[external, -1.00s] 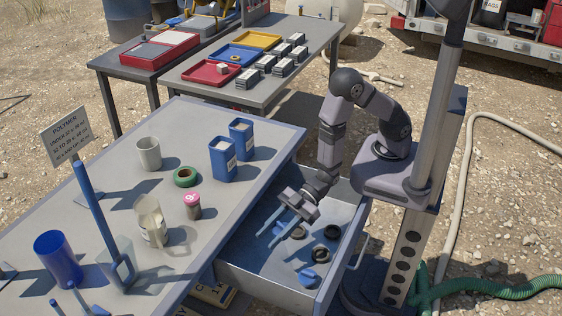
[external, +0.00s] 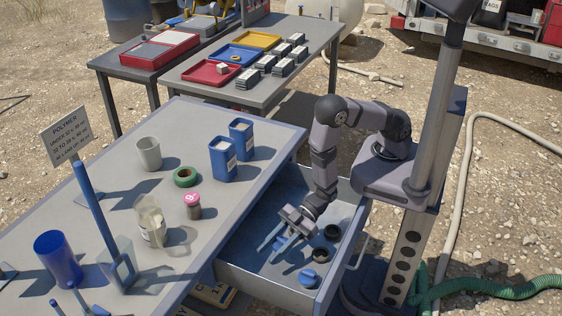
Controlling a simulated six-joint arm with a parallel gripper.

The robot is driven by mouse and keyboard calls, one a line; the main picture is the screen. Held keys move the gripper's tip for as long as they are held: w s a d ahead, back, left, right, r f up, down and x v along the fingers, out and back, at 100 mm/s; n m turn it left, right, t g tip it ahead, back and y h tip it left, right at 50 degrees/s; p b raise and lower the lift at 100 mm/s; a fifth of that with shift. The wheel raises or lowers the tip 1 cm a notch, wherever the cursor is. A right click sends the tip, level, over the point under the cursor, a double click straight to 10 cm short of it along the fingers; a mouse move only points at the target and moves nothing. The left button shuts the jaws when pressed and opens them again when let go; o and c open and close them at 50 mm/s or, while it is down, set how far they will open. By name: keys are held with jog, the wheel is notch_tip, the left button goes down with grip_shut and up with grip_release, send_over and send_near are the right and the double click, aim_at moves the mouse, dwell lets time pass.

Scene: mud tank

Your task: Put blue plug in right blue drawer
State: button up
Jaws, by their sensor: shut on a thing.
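The open drawer (external: 240,277) with a blue inside juts out from the right side of the long table. My gripper (external: 269,253) points down and left inside the drawer area, low over its floor. Its pale blue fingers are closed on a small blue plug (external: 282,242), which is partly hidden by the fingers. I cannot tell whether the plug touches the drawer floor. Another blue round plug (external: 308,277) lies in the drawer near its front right corner.
Black rings (external: 331,233) (external: 320,255) lie in the drawer right of my gripper. On the table stand blue containers (external: 223,160), a green tape roll (external: 185,177), a pink-topped jar (external: 192,206), a clear jug (external: 151,222) and a blue cup (external: 58,258).

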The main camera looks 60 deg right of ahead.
jog(key=shift+f, duration=2.1)
jog(key=shift+f+b, duration=0.2)
jog(key=shift+b, duration=0.1)
jog(key=o, duration=1.1)
jog(key=shift+c, duration=0.2)
jog(key=shift+r, duration=0.1)
